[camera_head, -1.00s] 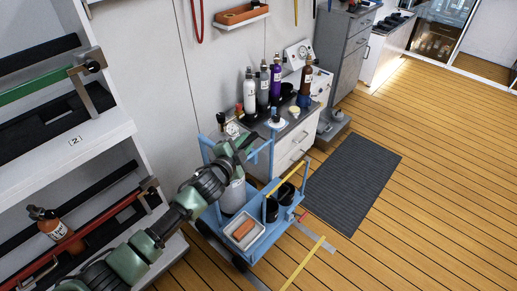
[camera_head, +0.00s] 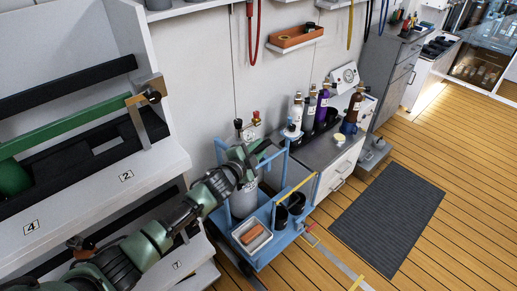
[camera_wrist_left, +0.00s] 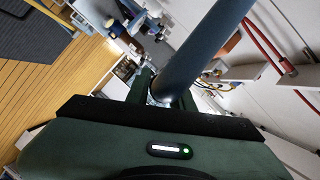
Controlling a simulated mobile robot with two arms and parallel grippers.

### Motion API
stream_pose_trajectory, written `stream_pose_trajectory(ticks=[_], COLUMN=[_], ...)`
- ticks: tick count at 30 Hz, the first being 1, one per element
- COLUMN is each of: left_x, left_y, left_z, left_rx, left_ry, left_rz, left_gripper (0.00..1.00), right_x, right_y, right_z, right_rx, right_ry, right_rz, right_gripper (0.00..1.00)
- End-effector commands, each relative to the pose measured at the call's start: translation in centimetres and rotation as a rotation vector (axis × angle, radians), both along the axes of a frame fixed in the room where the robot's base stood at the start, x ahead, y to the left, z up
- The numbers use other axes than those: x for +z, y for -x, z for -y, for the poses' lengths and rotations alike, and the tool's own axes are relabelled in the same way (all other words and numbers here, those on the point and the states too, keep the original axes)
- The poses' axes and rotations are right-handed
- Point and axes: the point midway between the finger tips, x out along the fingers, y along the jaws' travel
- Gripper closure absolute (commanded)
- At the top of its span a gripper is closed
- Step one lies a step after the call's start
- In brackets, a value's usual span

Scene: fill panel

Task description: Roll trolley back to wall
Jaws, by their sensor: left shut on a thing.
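The trolley (camera_head: 256,262) is a light blue frame cart with a low deck, standing upright on the floor close to the wall. It carries a grey cylinder (camera_head: 243,200), a white tray with an orange-brown block (camera_head: 251,234) and black containers (camera_head: 297,203). My left gripper (camera_head: 256,158) is at the trolley's upper frame on the left side. In the left wrist view it is shut on a blue-grey bar, the trolley handle (camera_wrist_left: 200,50). The far wheels are hidden. My right gripper is not in view.
A drawer cabinet (camera_head: 342,170) with bottles on top stands right beside the trolley. A white shelf unit (camera_head: 150,165) is close on the left, beside my arm. The wall (camera_head: 205,95) is behind. A dark mat (camera_head: 388,220) lies on open wooden floor to the right.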

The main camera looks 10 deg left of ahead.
Motion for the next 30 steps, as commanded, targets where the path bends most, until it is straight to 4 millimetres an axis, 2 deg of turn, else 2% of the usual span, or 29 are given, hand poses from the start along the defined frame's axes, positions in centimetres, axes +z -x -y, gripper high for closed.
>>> stream_pose_trajectory(ticks=[15,16,18,30], left_x=[-0.06,-0.05,-0.04,-0.09], left_y=[-0.09,-0.1,-0.11,0.44], left_z=[-0.17,-0.19,-0.17,-0.2], left_rx=[0.001,0.001,0.001,-0.001], left_ry=[0.0,-0.001,0.0,0.001], left_rz=[0.0,0.0,0.0,-0.002], left_gripper=[1.0,0.72,0.56,0.56], right_x=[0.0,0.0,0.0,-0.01], right_y=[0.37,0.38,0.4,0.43], right_z=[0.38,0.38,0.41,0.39], right_rx=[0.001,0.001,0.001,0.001], right_ry=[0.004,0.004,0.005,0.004], right_rz=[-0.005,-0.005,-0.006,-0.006], right_gripper=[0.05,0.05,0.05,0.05])
